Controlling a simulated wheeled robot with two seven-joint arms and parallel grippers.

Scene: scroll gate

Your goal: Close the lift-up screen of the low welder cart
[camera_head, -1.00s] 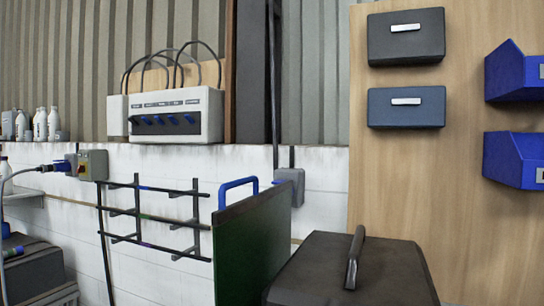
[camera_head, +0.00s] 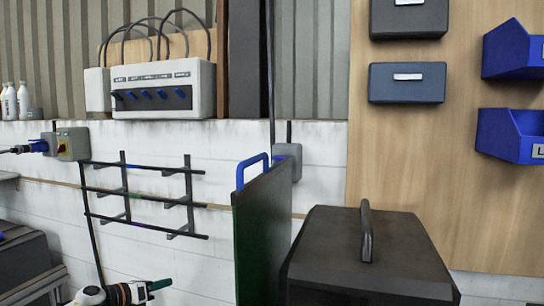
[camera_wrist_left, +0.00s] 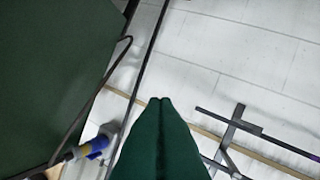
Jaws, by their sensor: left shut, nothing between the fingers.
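The lift-up screen, a dark green panel (camera_head: 262,240), stands raised and upright in the middle of the head view. A blue handle (camera_head: 252,161) sits on its upper edge. Its lower part is out of the frame. My left gripper (camera_head: 160,285) is at the bottom left of the head view, left of the screen and apart from it. In the left wrist view its dark green fingers (camera_wrist_left: 160,101) are together and empty. A large dark green surface (camera_wrist_left: 45,75) fills that view's left side; I cannot tell whether it is the screen. My right gripper is not in view.
A dark box (camera_head: 370,262) with a bar handle stands right of the screen. A black wall rack (camera_head: 140,195) is behind and left of it. A switch box with a blue plug (camera_head: 72,143) is farther left. Bare white wall lies between rack and screen.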

